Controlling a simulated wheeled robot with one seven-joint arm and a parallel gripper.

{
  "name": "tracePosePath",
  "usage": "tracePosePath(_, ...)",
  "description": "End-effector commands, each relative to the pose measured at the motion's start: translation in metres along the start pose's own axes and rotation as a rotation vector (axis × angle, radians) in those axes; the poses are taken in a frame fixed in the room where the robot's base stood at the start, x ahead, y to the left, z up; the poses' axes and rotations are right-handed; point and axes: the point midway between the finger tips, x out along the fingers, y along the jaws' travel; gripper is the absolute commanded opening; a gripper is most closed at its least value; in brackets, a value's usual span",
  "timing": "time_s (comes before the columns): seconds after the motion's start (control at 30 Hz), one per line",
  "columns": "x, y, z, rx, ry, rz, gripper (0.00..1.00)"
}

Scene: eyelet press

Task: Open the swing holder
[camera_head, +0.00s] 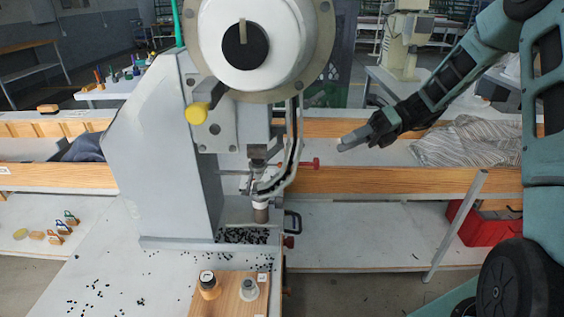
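A grey eyelet press (165,150) stands on a bench at left centre, with a round white head and a yellow knob. A curved metal and black arm (293,150) hangs along the right side of its head and curls in beside the ram. I take this arm for the swing holder, but cannot be sure. A thin rod with a red knob (315,163) sticks out to the right. My gripper (342,148) is in the air right of the red knob, pointing left, apart from the press and seemingly empty. Its finger gap cannot be made out.
A black handle (293,221) sits at the press base's right side. Small black eyelets lie scattered on the bench top (100,255). A wooden block (229,295) holds two small pots. A striped cloth (470,143) lies on the shelf behind my gripper; a red crate (480,222) sits below.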

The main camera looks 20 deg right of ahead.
Motion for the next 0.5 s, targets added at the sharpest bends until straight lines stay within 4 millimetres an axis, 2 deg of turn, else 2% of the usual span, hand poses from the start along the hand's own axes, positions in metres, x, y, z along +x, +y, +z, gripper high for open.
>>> tracePosePath(0.07,-0.007,-0.001,0.006,0.041,-0.042,0.025,0.32)
tracePosePath(0.17,-0.006,0.001,0.009,0.061,-0.058,0.040,0.32)
tracePosePath(0.37,0.023,0.003,0.010,0.062,-0.054,0.041,0.32)
tracePosePath(0.5,0.052,0.004,0.012,0.062,-0.053,0.042,0.32)
